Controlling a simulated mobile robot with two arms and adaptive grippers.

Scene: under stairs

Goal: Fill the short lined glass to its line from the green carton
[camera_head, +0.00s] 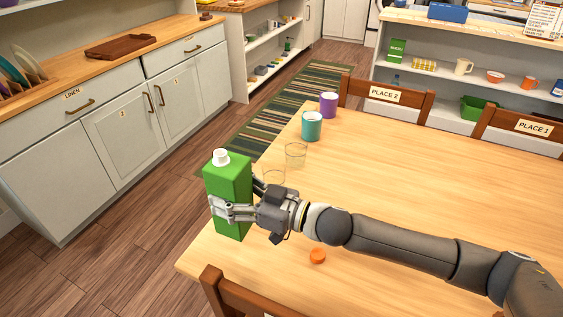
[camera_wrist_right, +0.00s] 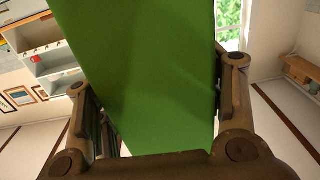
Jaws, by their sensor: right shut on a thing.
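The green carton (camera_head: 229,177) with a white top stands upright at the left edge of the table. My right gripper (camera_head: 232,209) is shut around its lower half. The carton's green side also fills the middle of the right wrist view (camera_wrist_right: 140,70), between the fingers. I cannot tell whether its base touches the table. Two clear glasses are behind it: one glass (camera_head: 295,155) in plain view, and a nearer glass (camera_head: 274,178) partly hidden by my right gripper. Both look empty. I cannot make out a line on either. My left gripper is not in view.
A teal cup (camera_head: 311,126) and a purple cup (camera_head: 328,105) stand farther along the table's left edge. A small orange disc (camera_head: 317,256) lies near my right forearm. Chairs (camera_head: 386,97) stand at the far side. The table's middle (camera_head: 400,180) is clear.

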